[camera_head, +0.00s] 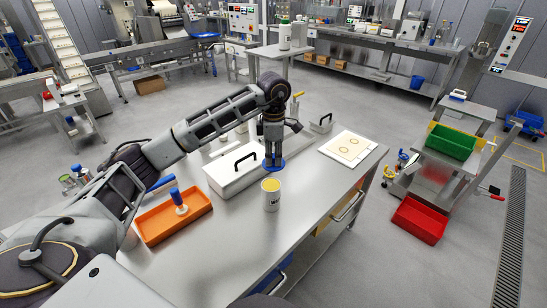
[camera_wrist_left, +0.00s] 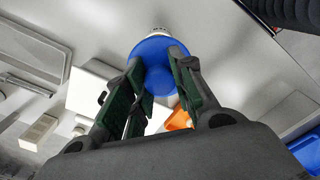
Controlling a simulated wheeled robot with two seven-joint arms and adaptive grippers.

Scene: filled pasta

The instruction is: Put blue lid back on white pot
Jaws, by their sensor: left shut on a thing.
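My left gripper (camera_head: 273,152) points down and is shut on the blue lid (camera_head: 274,164). In the head view the lid shows just above and behind the pot's rim, with a small gap between them. In the left wrist view the blue lid (camera_wrist_left: 158,55) is between the fingers, and a white piece, perhaps the pot (camera_wrist_left: 159,32), shows past its far edge. My right gripper is not in view.
A white box (camera_head: 228,183) with a black handle stands left of the pot. An orange tray (camera_head: 152,229) holds a white-and-blue item (camera_head: 178,201). The table right of the pot is clear.

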